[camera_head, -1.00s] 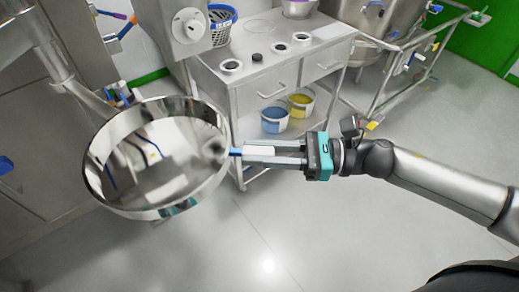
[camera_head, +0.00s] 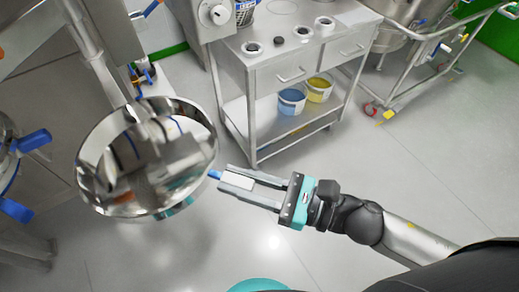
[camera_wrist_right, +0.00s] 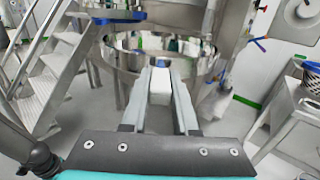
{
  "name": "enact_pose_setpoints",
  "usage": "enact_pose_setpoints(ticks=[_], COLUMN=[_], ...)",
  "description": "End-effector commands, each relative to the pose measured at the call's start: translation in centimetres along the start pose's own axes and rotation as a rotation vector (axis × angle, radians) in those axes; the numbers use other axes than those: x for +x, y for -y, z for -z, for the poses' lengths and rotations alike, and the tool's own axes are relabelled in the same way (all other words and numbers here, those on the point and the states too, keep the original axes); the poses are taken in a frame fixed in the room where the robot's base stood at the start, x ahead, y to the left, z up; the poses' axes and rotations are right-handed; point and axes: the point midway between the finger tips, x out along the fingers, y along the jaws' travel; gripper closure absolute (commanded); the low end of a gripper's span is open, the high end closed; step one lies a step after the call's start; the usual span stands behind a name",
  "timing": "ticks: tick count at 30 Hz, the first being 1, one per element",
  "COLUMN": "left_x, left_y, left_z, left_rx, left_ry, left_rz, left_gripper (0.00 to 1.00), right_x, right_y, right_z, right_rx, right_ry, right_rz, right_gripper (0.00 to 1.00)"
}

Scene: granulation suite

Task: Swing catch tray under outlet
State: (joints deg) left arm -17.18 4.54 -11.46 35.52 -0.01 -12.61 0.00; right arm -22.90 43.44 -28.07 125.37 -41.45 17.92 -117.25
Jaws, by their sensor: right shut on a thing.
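The catch tray (camera_head: 146,160) is a round, shiny steel pan with a raised rim, at the left of the head view. Its near rim also shows in the right wrist view (camera_wrist_right: 118,62). A short white handle (camera_wrist_right: 160,84) with a blue end points from the tray's right side toward my right gripper (camera_head: 228,180). My right gripper is shut on this handle, with its fingers along both sides of it. The tray sits in front of a steel post at upper left. I cannot identify the outlet with certainty. My left gripper is not in view.
A steel cart (camera_head: 258,82) with drawers stands beyond the gripper, with a blue bucket (camera_head: 291,101) and a yellow bucket (camera_head: 319,90) on its lower shelf. A wheeled frame is at upper right. Steel stairs (camera_wrist_right: 40,75) show in the wrist view.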

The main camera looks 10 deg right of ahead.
Motion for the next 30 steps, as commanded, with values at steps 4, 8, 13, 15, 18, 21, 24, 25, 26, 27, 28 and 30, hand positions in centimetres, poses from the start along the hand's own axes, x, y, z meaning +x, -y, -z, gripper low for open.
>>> enact_pose_setpoints(ticks=[4, 8, 13, 15, 18, 21, 24, 25, 26, 27, 28, 30], left_x=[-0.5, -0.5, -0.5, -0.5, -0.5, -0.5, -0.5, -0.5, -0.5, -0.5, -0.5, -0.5], left_y=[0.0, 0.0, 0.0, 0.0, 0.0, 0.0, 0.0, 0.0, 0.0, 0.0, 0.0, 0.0], left_z=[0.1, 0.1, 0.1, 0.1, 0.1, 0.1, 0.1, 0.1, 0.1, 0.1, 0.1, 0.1], left_rx=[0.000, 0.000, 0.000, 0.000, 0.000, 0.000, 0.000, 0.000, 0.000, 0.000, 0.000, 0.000], left_ry=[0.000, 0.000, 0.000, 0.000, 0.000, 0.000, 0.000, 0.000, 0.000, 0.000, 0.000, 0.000], left_rz=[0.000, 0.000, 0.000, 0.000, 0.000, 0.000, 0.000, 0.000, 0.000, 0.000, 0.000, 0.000], left_gripper=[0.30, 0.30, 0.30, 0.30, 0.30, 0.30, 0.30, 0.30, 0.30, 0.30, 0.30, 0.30], right_x=[0.6, 0.8, 0.8, 0.8, 0.8, 0.8, 0.8, 0.9, 0.9, 0.9, 0.9, 0.9], right_y=[-2.0, -2.6, -2.6, -2.5, -2.5, -2.5, -2.5, -2.4, -2.4, -2.4, -2.4, -2.4], right_z=[0.4, 0.4, 0.4, 0.3, 0.3, 0.2, 0.1, 0.1, 0.1, 0.1, 0.1, 0.0], right_rx=[0.007, 0.003, 0.001, 0.001, 0.001, 0.001, 0.000, 0.000, 0.000, 0.000, 0.000, -0.001], right_ry=[-0.014, -0.015, -0.015, -0.015, -0.014, -0.012, -0.010, -0.010, -0.009, -0.009, -0.008, -0.007], right_rz=[0.037, 0.052, 0.053, 0.053, 0.053, 0.053, 0.053, 0.053, 0.054, 0.054, 0.054, 0.054], right_gripper=[1.00, 1.00, 1.00, 1.00, 0.68, 0.57, 0.46, 0.43, 0.43, 0.43, 0.43, 0.43])
